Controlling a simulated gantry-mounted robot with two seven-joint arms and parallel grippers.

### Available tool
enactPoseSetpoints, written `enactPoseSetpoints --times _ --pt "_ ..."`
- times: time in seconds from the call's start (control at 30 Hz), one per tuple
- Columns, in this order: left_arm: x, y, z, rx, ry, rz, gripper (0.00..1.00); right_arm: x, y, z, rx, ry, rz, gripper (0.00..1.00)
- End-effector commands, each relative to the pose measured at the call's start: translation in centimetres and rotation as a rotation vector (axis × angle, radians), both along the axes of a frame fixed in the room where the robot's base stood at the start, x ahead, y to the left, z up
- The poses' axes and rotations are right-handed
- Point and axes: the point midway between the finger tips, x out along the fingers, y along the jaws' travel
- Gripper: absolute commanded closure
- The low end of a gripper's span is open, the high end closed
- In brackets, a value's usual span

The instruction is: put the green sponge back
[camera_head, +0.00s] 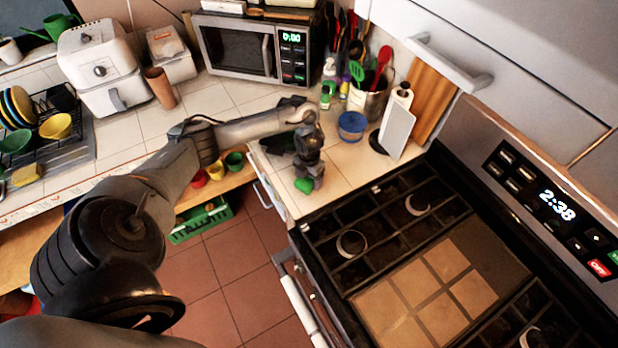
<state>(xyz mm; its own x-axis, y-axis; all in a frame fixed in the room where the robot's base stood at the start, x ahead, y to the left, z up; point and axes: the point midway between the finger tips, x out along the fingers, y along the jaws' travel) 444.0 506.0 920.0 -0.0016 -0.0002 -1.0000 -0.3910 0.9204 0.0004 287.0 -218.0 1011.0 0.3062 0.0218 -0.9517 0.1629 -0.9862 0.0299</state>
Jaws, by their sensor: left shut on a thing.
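My left arm reaches in from the left, across the counter corner. My left gripper (308,176) points down over the tiled counter between the microwave and the stove. It is shut on the green sponge (304,186), of which only a small bright green part shows below the fingers. The fingers hide the rest of it. I cannot tell whether the sponge touches the counter. My right gripper is out of view.
The stove (420,262) is just right of the gripper. A blue-lidded tub (351,124), utensil holder (366,100) and paper towel roll (401,96) stand behind. A green crate (201,221) sits low.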

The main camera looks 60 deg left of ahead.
Motion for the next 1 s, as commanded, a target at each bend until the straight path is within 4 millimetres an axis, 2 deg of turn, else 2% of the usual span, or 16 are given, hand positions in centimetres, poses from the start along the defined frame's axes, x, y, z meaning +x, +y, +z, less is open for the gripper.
enactPoseSetpoints --times 0.37,0.4,0.53,0.83,1.0 --pt "0.1 0.0 -0.5 -0.001 -0.001 0.0 0.59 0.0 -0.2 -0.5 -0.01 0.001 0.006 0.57" --pt "0.1 0.0 -0.3 0.0 -0.002 0.0 0.24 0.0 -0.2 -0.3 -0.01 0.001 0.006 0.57" --pt "0.1 0.0 -0.3 -0.001 -0.001 0.0 0.05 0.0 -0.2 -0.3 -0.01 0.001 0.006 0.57" --pt "0.1 0.0 -0.2 -0.001 -0.001 0.0 0.05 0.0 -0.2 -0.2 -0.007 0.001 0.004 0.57" --pt "0.2 0.0 0.9 0.0 -0.004 -0.002 0.05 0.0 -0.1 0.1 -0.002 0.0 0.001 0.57"
